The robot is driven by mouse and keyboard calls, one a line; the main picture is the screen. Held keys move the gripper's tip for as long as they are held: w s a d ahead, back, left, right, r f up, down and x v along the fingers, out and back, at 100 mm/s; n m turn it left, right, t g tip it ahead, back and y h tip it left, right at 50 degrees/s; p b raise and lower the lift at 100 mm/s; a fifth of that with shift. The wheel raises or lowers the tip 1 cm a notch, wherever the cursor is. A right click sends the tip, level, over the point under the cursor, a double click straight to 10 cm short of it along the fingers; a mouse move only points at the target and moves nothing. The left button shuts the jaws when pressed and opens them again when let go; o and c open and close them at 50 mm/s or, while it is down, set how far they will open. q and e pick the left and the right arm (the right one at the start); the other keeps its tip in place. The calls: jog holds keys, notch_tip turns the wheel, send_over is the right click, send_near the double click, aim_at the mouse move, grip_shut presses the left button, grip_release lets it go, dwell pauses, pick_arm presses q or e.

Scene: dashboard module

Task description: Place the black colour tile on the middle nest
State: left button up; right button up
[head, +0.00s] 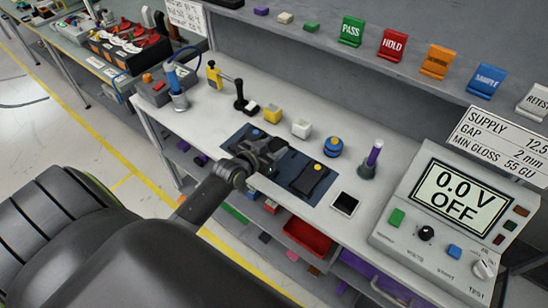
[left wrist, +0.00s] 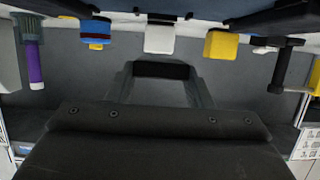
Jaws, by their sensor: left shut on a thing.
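My left gripper (head: 268,154) is low over the middle part of a dark blue panel on the bench, where the middle nest would lie. The panel (head: 291,186) has a blue round piece (head: 257,134) at its left end and a yellow round piece (head: 317,166) at its right. The gripper is shut on a dark piece, seen as a black bar (left wrist: 160,70) between the fingers in the left wrist view; it appears to be the black colour tile. The gripper hides the nest and most of the tile, so contact cannot be told. My right gripper is out of view.
Behind the panel stand a black lever (head: 240,98), a yellow block (head: 272,115), a white block (head: 301,129), a blue knob (head: 332,147) and a purple-topped post (head: 371,158). A white-framed dark square (head: 345,204) and a meter console (head: 445,215) are to the right.

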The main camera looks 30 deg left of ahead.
pick_arm(q)
jog(key=shift+f+b, duration=0.6)
jog(key=shift+f, duration=2.25)
jog(key=shift+f, duration=0.15)
jog(key=o, duration=1)
jog(key=shift+s+r, duration=0.15)
jog(key=shift+r, duration=0.1)
jog(key=v, duration=1.1)
jog(key=shift+s+a+r, duration=0.1)
jog(key=shift+s+r, duration=0.05)
jog(key=shift+s, duration=0.2)
